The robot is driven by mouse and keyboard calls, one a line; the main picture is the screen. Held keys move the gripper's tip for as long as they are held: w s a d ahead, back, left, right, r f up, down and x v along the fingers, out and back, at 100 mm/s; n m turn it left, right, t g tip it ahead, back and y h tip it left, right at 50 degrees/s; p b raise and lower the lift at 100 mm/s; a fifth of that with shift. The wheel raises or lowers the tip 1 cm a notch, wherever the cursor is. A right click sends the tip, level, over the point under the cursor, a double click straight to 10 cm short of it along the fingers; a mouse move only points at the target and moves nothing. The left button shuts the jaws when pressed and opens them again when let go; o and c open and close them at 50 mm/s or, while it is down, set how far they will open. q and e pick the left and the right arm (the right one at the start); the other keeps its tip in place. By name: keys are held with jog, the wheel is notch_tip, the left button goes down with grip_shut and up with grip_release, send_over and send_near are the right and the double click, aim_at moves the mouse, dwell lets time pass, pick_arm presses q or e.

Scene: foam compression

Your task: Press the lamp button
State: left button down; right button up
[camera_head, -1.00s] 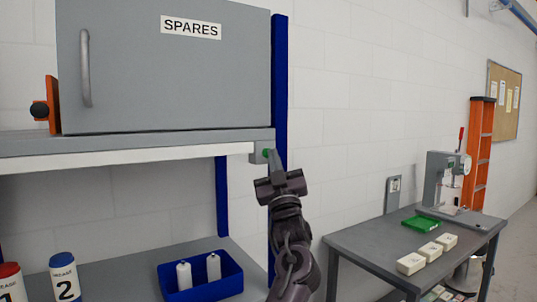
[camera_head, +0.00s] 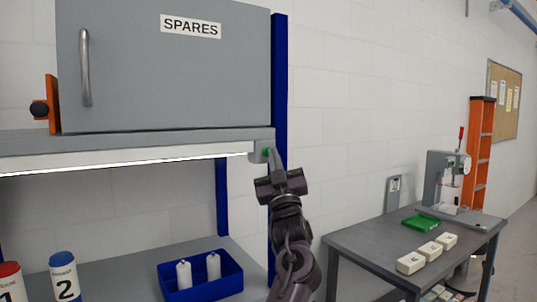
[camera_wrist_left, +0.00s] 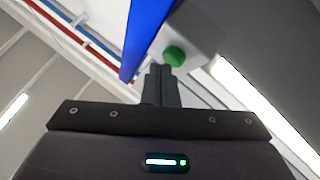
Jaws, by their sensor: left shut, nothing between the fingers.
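The green lamp button (camera_head: 266,152) is on a small grey box (camera_head: 257,152) at the right end of the shelf's front edge. It also shows in the wrist view (camera_wrist_left: 174,55). The lamp strip (camera_head: 130,160) under the shelf is lit. My left gripper (camera_head: 275,157) is shut and empty, its fingertips right at the button. In the wrist view the closed fingertips (camera_wrist_left: 160,70) are just beside the button; whether they touch it I cannot tell. My right gripper is not in view.
A blue post (camera_head: 279,90) stands close behind the button. A grey SPARES cabinet (camera_head: 165,75) sits on the shelf above. A blue bin (camera_head: 200,277) with white bottles is on the bench below. A side table (camera_head: 400,240) with a press stands at right.

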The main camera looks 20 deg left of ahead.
pick_arm(q)
jog(key=shift+s+d, duration=0.3)
jog(key=shift+d, duration=0.1)
jog(key=s+d, duration=0.1)
jog(key=d, duration=0.1)
jog(key=s+d+b, duration=0.1)
jog(key=s+d, duration=0.1)
dwell(0.5)
